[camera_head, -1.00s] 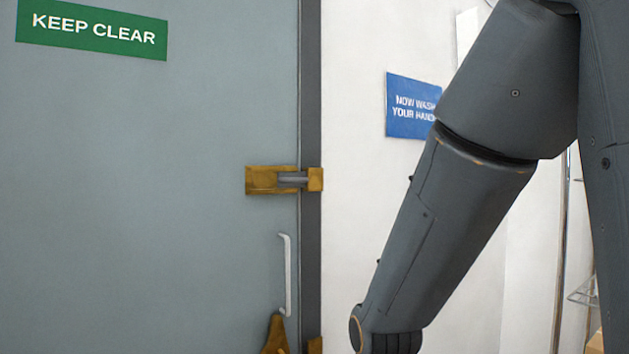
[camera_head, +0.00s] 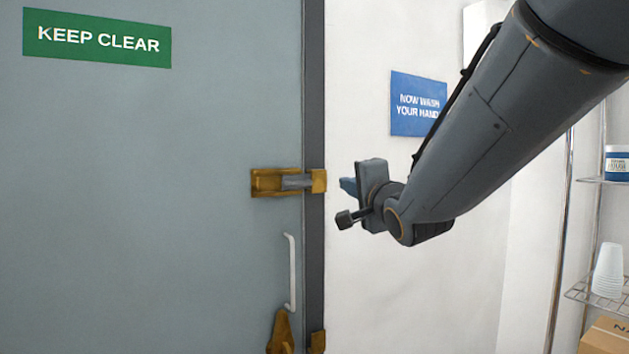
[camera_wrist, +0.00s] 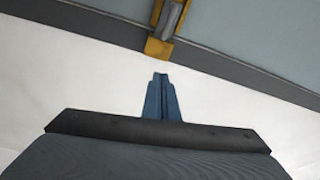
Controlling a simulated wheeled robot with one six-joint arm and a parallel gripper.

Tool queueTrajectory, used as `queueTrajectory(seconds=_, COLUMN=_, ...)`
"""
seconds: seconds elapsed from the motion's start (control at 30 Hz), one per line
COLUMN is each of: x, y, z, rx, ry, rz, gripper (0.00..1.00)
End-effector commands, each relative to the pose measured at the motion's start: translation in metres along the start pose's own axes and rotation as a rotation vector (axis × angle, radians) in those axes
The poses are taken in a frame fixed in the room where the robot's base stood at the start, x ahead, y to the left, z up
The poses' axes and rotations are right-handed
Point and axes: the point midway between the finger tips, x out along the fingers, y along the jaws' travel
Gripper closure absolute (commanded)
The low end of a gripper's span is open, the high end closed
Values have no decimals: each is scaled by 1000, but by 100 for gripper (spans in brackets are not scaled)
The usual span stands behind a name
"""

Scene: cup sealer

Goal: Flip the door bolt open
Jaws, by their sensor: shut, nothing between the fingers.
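The door bolt (camera_head: 283,182) is a brass plate with a grey bar, mounted near the right edge of the grey door (camera_head: 150,230). Its bar reaches across the door edge into a brass keeper (camera_head: 319,181) on the dark frame. In the wrist view the bolt's grey bar (camera_wrist: 171,18) and the keeper (camera_wrist: 158,48) show at the top, partly cut off. My gripper (camera_head: 346,185) is to the right of the keeper in the head view, apart from it. Its blue fingers (camera_wrist: 160,78) are shut, empty, and point toward the keeper in the wrist view.
A white door handle (camera_head: 291,272) and a second brass fitting (camera_head: 280,333) are below the bolt. A blue sign (camera_head: 418,104) hangs on the white wall behind my arm. A wire shelf with white cups (camera_head: 608,270) and a box stands at right.

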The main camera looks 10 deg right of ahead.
Motion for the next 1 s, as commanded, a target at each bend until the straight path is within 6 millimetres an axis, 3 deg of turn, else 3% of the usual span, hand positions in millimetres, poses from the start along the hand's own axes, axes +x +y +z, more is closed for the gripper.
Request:
queueTrajectory(seconds=0.47, x=10, y=1, z=0, rx=2, ry=-1, rz=3, gripper=100)
queueTrajectory(seconds=1.0, x=95, y=1, z=0, rx=1, ry=-1, rz=4, gripper=100)
